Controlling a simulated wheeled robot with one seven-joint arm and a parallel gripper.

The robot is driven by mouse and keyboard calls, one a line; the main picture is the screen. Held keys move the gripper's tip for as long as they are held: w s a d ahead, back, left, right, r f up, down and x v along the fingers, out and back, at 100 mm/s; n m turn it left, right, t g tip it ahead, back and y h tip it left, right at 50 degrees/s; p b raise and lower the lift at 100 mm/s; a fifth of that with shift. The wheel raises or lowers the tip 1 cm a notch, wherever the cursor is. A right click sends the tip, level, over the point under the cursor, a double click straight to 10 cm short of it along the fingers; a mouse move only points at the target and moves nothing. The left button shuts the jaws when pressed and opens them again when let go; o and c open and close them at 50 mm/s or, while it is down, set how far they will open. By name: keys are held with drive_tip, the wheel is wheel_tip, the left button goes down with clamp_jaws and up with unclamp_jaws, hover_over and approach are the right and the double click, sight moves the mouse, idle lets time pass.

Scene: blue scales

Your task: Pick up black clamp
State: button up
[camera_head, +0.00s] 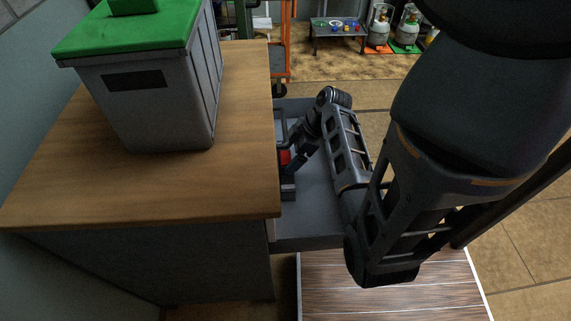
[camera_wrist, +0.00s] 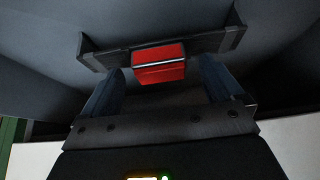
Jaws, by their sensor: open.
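A black clamp-like thing (camera_wrist: 215,42) with a bright red block (camera_wrist: 158,62) at its middle lies ahead of my gripper in the wrist view. Its dark bar runs across the picture, with a short upturned end on each side. My gripper (camera_wrist: 160,78) is open, with one finger to the left of the red block and one to the right. I cannot tell whether either finger touches it. In the head view, the red block (camera_head: 284,157) shows beside the wooden top's right edge, and my wrist hides part of the thing.
A wooden-topped cabinet (camera_head: 245,150) stands close on the left, carrying a grey bin (camera_head: 160,115) with a green lid (camera_head: 125,33). A grey surface (camera_head: 315,225) lies below my arm. A low table (camera_head: 338,28) and gas cylinders (camera_head: 380,25) stand far back.

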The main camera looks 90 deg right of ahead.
drive_tip(key=shift+w+f, duration=0.25)
drive_tip(key=shift+f, duration=0.25)
drive_tip(key=c, duration=1.2)
drive_tip(key=shift+r, duration=0.1)
drive_tip(key=shift+c, duration=0.2)
